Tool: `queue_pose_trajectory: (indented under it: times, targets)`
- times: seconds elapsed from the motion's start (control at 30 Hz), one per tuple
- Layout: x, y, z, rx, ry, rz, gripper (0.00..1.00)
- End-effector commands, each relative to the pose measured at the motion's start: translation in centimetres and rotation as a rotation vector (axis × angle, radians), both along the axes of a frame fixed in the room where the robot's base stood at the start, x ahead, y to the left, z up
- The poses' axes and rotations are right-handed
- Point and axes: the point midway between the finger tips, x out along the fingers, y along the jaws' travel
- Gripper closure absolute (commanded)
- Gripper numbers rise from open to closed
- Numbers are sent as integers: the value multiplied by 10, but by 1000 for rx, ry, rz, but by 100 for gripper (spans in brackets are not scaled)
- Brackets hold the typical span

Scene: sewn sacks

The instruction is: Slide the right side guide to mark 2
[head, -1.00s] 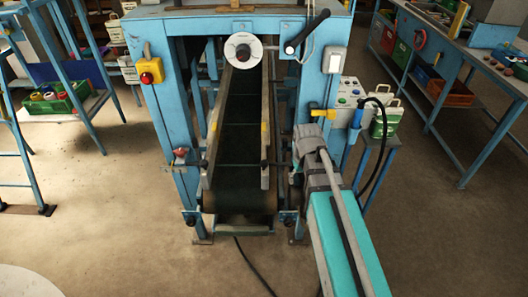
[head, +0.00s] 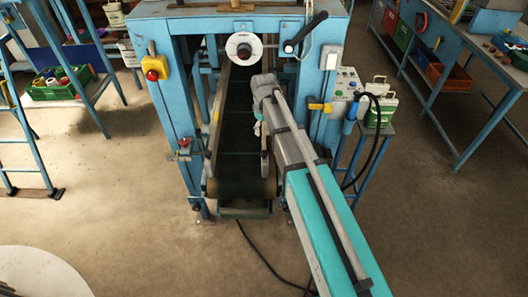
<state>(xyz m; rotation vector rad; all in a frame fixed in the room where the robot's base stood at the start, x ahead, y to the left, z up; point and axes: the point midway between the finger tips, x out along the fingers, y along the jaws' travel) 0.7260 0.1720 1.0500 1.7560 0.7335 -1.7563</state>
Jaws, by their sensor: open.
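The right side guide (head: 265,166) is a grey rail along the right of the dark conveyor belt (head: 237,150). Only its near end shows clearly; my arm hides most of the rest. The left side guide (head: 214,130) runs along the belt's other side. My gripper (head: 258,128) hangs from the end of my grey and teal arm, over the right part of the belt by the right guide. It is open and small in view; I cannot tell whether it touches the guide. No mark numbers are readable.
The blue machine frame (head: 172,115) surrounds the belt, with a round dial (head: 239,47) and a black crank handle (head: 305,32) above it. A yellow box with a red button (head: 154,69) is on the left post. A control box (head: 347,85) and a black cable stand right.

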Motion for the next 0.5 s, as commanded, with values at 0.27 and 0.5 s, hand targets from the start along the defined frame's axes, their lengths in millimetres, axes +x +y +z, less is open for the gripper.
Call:
queue_pose_trajectory:
  times: [0.27,0.5]
  targets:
    - [0,0,-5,0,0,-1,21]
    - [0,0,-19,0,0,-2,21]
